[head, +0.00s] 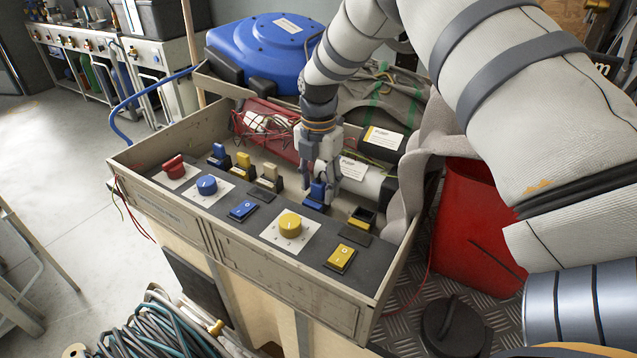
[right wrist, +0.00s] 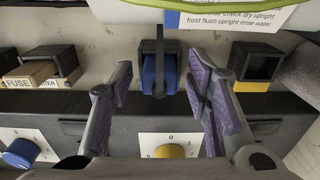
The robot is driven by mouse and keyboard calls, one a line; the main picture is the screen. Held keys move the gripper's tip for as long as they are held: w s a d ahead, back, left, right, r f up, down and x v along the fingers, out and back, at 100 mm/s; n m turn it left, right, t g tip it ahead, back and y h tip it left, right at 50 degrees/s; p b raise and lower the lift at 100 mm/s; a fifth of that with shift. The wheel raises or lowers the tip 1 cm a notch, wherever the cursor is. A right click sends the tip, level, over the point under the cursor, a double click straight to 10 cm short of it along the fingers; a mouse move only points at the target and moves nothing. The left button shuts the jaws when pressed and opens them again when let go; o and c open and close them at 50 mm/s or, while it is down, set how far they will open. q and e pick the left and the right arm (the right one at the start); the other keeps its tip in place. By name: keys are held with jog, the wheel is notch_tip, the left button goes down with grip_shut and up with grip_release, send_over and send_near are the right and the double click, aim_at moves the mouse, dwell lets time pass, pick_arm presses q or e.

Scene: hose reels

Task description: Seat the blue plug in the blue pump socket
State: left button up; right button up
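A blue plug (head: 318,192) stands at a black-framed socket on the pump panel, below my right gripper. In the right wrist view the blue plug (right wrist: 159,74) sits inside the black frame (right wrist: 159,46); I cannot tell how deep it is. My right gripper (head: 321,178) points down over it. In the right wrist view its fingers (right wrist: 161,90) are spread on either side of the blue plug, with gaps left and right, so it holds nothing. Another blue piece with black (head: 218,155) stands farther left. My left gripper is not in view.
A yellow-marked black socket (head: 362,218) is right of the blue plug and looks empty. Yellow (head: 243,165) and beige (head: 268,178) pieces stand left. Knobs, including a yellow one (head: 290,224), line the front panel. A grey hose (head: 408,185) hangs close on the right.

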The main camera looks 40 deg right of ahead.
aim_at(319, 183)
notch_tip(319, 183, up, 12)
jog(key=shift+r+p, duration=0.2)
jog(key=shift+p, duration=0.15)
